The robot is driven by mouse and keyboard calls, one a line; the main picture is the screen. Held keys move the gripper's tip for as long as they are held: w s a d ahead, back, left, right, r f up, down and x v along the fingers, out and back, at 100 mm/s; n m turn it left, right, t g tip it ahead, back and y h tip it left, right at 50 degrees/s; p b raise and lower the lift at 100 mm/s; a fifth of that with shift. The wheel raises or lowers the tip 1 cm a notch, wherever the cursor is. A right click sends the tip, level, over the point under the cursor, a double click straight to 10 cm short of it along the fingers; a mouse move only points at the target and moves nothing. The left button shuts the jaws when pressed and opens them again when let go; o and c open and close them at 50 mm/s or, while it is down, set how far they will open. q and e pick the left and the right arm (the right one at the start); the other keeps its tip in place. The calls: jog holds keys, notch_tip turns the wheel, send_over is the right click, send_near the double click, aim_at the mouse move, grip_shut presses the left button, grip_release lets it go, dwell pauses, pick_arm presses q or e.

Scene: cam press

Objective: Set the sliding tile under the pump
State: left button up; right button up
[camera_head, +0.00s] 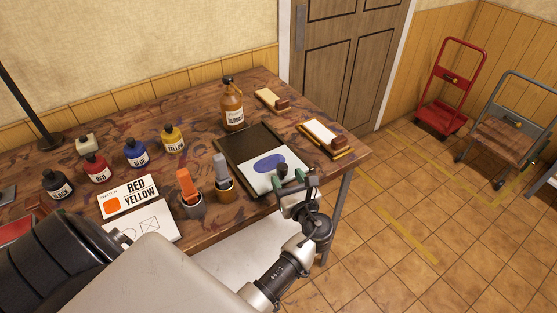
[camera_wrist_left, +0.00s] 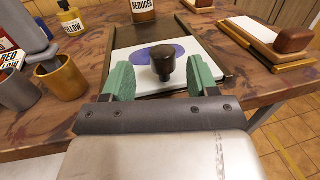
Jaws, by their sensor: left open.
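The sliding tile (camera_head: 262,181) is a white plate with a blue-purple oval and a dark round knob (camera_head: 282,170). It lies at the near end of a dark tray-like track (camera_head: 233,150). The pump is on an amber bottle (camera_head: 232,108) labelled REDUCER, standing beside the track's far end. In the left wrist view the tile (camera_wrist_left: 125,60) shows with its knob (camera_wrist_left: 162,62), and the bottle (camera_wrist_left: 144,8) is cut off at the top. My left gripper (camera_head: 293,184) is open, its green fingers on either side of the knob with gaps visible. My right gripper is not in view.
Two cups holding tools (camera_head: 191,205) (camera_head: 223,187) stand left of the tile. Ink bottles (camera_head: 136,153) and a RED YELLOW card (camera_head: 128,195) are farther left. Two wooden blocks on boards (camera_head: 323,135) (camera_head: 268,98) lie right of the track.

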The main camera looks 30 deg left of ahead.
aim_at(280, 164)
pick_arm(q)
jog(key=x, duration=0.5)
jog(key=shift+w+d+p, duration=0.1)
jog(key=shift+w+p, duration=0.05)
jog(key=shift+p, duration=0.2)
jog(key=shift+w+a+f, duration=0.1)
jog(key=shift+w+a, duration=0.25)
jog(key=shift+a, duration=0.25)
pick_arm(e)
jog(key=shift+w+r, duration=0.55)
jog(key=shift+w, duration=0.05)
pick_arm(q)
jog(key=shift+c, duration=0.2)
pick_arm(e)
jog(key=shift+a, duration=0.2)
pick_arm(q)
jog(key=shift+c, duration=1.2)
grip_shut()
jog(key=shift+w+a, duration=0.2)
jog(key=shift+a, duration=0.3)
jog(key=x, duration=0.4)
jog(key=s+a+b+x, duration=0.1)
jog(key=x, duration=0.4)
jog(key=s+x, duration=0.1)
jog(key=x, duration=0.3)
jog(key=shift+w+a, duration=0.1)
jog(key=shift+a, duration=0.55)
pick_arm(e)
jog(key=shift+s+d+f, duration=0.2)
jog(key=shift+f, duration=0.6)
